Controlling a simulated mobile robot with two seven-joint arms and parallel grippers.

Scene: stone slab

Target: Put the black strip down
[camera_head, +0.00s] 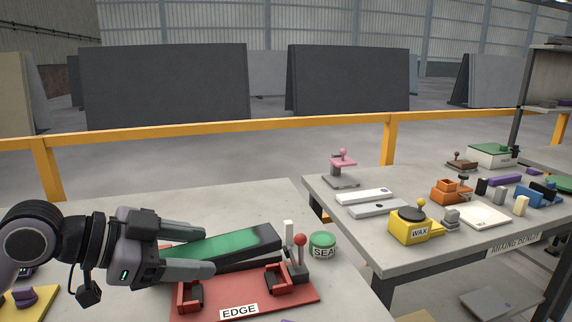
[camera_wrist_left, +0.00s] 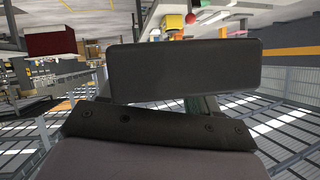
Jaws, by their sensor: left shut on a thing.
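My left gripper (camera_head: 200,250) is shut on the black strip (camera_head: 262,239), a long bar with a glossy green upper face and a dark far end. The strip lies between the two grey fingers and points to the right. It is over or just behind the red fixture marked EDGE (camera_head: 241,296), which has red clamps and a red-knobbed lever (camera_head: 300,241). I cannot tell whether the strip touches the fixture. In the left wrist view a dark block (camera_wrist_left: 185,70) fills the middle; I cannot tell which part it is. My right gripper is not in view.
A green-lidded tin (camera_head: 322,242) stands right of the lever. A yellow plate (camera_head: 30,305) lies at the front left. The right table holds a yellow WAX pot (camera_head: 413,228), pale bars (camera_head: 364,196) and several small blocks. A gap separates the tables; a yellow rail (camera_head: 230,130) runs behind.

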